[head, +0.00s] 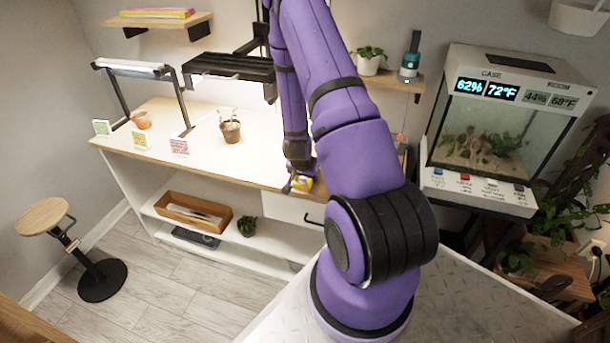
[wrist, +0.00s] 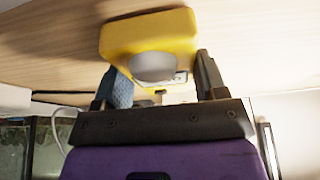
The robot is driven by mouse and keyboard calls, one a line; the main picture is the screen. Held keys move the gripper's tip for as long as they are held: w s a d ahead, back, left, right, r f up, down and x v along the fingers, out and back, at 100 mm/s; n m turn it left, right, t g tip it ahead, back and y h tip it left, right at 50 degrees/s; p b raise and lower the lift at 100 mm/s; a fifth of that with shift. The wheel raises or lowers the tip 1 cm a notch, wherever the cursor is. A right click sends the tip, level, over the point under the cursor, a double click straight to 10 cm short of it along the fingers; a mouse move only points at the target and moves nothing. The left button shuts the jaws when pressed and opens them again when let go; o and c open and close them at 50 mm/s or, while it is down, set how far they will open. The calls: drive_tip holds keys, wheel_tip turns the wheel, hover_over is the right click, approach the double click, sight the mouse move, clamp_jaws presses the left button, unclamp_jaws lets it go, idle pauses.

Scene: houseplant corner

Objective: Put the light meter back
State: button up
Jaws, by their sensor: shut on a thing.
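The light meter (wrist: 149,33) is a yellow block with a pale round dome, seen large in the wrist view. My gripper (wrist: 160,88) is shut on it, with one dark finger at each side of its lower part. I cannot tell whether the meter touches the bench top.
A potted plant (head: 230,130) and small coloured cards (head: 179,147) stand on the bench, left of my arm. A lamp frame (head: 133,70) stands at the back left. A glass case (head: 487,130) stands to the right. The bench's middle front is clear.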

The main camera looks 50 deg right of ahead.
drive_tip(key=shift+f, duration=0.15)
drive_tip(key=o, duration=1.1)
